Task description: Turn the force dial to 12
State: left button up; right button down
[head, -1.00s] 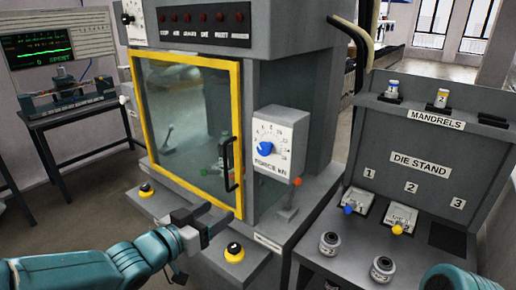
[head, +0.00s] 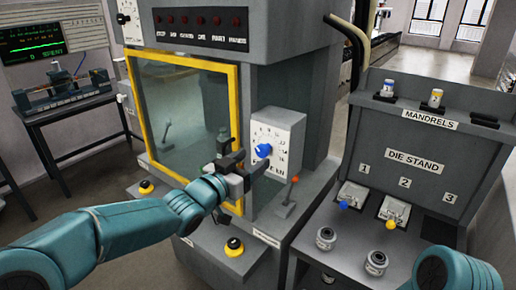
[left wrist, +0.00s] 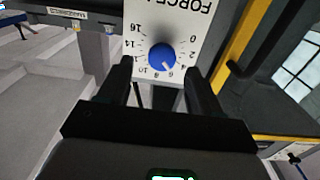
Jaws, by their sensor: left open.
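The force dial is a blue knob (head: 263,150) on a white scale plate (head: 278,135) on the side of the grey machine. In the left wrist view the blue knob (left wrist: 162,56) appears upside down, with numbers from 0 to 16 around it. A small pale mark on it seems to point near 4 to 6. My left gripper (head: 246,154) is open just in front of the plate. In the left wrist view its dark fingers (left wrist: 158,80) lie on either side of the knob in the picture, apparently short of it and not touching.
A yellow-framed glass door (head: 185,120) is left of the dial. A lever with an orange tip (head: 290,195) stands below the plate. The die stand (head: 415,160) is on the right, with several small parts. A yellow-black button (head: 234,247) is below my arm.

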aim_at(260, 153)
pick_arm(q)
jog(key=p+x, duration=0.1)
jog(key=x, duration=0.3)
jog(key=shift+w+a+f, duration=0.1)
jog(key=shift+w+f, duration=0.05)
jog(key=shift+w, duration=0.05)
jog(key=shift+s, duration=0.1)
jog(key=c, duration=1)
